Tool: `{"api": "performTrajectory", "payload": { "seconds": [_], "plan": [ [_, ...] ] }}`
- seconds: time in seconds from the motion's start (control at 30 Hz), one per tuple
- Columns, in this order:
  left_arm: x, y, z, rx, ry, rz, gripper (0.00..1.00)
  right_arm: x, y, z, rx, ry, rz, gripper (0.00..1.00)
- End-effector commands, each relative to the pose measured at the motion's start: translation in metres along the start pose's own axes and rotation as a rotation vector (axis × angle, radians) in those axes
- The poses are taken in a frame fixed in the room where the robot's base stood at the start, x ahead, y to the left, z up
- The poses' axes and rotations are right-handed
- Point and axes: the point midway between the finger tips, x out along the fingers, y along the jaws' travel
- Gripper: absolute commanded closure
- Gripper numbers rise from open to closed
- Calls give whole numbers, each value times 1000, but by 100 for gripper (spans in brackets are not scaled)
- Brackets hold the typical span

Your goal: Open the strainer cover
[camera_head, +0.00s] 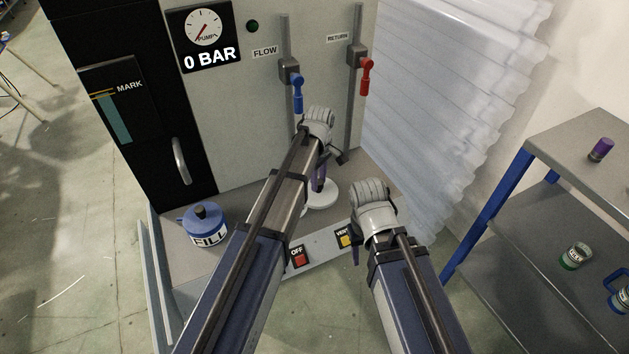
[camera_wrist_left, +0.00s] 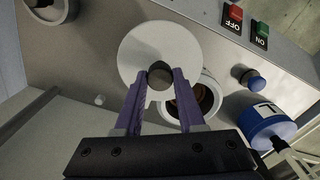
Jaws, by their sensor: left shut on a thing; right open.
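The strainer cover (camera_wrist_left: 138,48) is a round white disc with a dark knob (camera_wrist_left: 159,74). My left gripper (camera_wrist_left: 160,84) is shut on the knob. The cover sits off to one side of the strainer's round opening (camera_wrist_left: 185,106), so part of the rim and a brownish inside show. In the head view the cover (camera_head: 325,196) appears below my left gripper (camera_head: 319,182), partly hidden by my left arm. Whether it is lifted or touching the rim is unclear. My right gripper (camera_head: 356,256) is open and empty near the panel's front edge; its fingers are mostly hidden.
A blue FILL pot (camera_head: 204,228) stands left on the ledge. Blue FLOW (camera_head: 298,92) and red RETURN (camera_head: 366,78) levers are on the back panel. A shelf rack (camera_head: 560,150) stands at right.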

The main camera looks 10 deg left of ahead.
Motion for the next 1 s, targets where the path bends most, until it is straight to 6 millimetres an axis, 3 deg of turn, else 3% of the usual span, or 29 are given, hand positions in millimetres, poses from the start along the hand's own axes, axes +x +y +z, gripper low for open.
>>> {"api": "performTrajectory", "payload": {
  "seconds": [0.67,0.7,0.93,1.0],
  "plan": [
    [0,5,2,-57,-1,0,100,0,0,0,0,0,0,50],
    [0,5,2,-57,-1,0,59,0,0,0,0,0,0,50],
    [0,4,2,-57,0,0,34,0,0,0,0,0,0,50],
    [0,4,2,-57,0,0,31,0,0,0,0,0,0,50]
  ]
}}
